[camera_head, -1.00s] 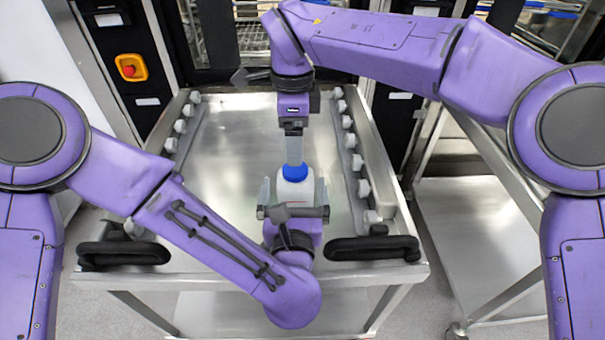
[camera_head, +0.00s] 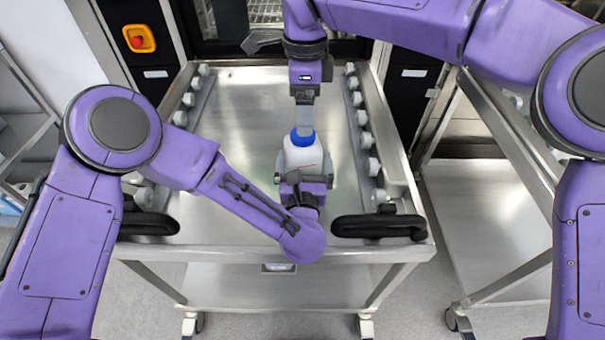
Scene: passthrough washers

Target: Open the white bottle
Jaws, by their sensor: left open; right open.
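The white bottle (camera_head: 303,160) with a blue cap (camera_head: 303,138) stands upright over the cart's tray, near its front edge. My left gripper (camera_head: 304,168) is at the bottle from the front, with its open fingers on either side of the bottle body. The gripper hides the bottle's lower part, so I cannot tell whether the bottle touches the tray. My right gripper (camera_head: 303,122) points down from above, open, with its fingertips right over the blue cap. The cap sits on the bottle.
The steel cart (camera_head: 245,110) has rows of white knobs along both sides and black handles (camera_head: 378,226) at the front. Its tray is otherwise clear. Another steel cart (camera_head: 470,205) stands at the right. Washer machines stand behind, one with a red button (camera_head: 138,39).

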